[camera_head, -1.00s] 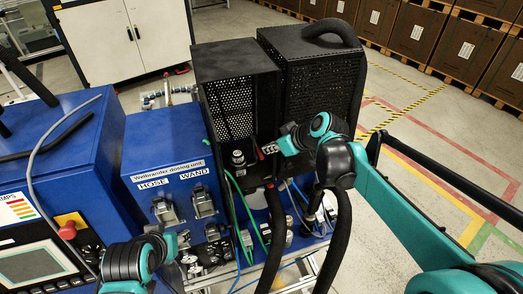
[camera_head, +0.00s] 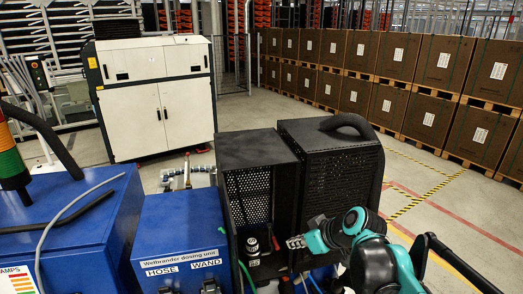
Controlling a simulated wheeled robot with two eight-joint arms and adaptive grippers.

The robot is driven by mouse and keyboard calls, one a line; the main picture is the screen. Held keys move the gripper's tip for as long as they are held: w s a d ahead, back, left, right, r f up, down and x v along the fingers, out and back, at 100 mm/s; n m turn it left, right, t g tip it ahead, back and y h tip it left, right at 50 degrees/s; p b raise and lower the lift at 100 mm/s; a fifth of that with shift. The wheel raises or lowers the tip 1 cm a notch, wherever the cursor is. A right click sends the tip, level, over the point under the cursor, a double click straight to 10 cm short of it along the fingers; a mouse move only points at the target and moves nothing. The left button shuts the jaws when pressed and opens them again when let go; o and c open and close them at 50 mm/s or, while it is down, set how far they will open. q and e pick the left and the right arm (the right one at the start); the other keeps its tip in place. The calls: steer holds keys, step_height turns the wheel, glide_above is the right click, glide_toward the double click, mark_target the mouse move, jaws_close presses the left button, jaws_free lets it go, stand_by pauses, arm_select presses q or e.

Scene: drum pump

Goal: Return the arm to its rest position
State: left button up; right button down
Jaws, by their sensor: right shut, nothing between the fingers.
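My right arm (camera_head: 362,240) comes in from the lower right. Its gripper (camera_head: 294,243) points left, shut and empty, in front of the black perforated housing (camera_head: 258,150). A small black-and-silver fitting (camera_head: 252,246) stands in the housing's open compartment, to the left of the fingertips with a small gap. My left arm and gripper are out of view.
The blue dosing unit (camera_head: 180,235) labelled HOSE and WAND stands left of the housing. A taller black perforated box (camera_head: 335,170) with a thick hose is close behind my right gripper. A white cabinet (camera_head: 150,95) and stacked brown cartons (camera_head: 430,80) stand behind; floor (camera_head: 410,170) is free at right.

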steer(key=s+d+f+m+h+b, duration=0.1)
steer(key=s+f+m+b, duration=0.1)
steer(key=s+f+b, duration=0.4)
steer(key=s+d+f+m+h+b, duration=0.2)
steer(key=s+f+b, duration=0.4)
steer(key=f, duration=0.9)
steer(key=s+d+f+m+h+b, duration=0.2)
steer(key=s+f+b, duration=0.4)
steer(key=f+b, duration=0.3)
steer(key=shift+s+d+f+m, duration=0.25)
steer(key=shift+s+f+m, duration=0.1)
steer(key=shift+f+m, duration=0.3)
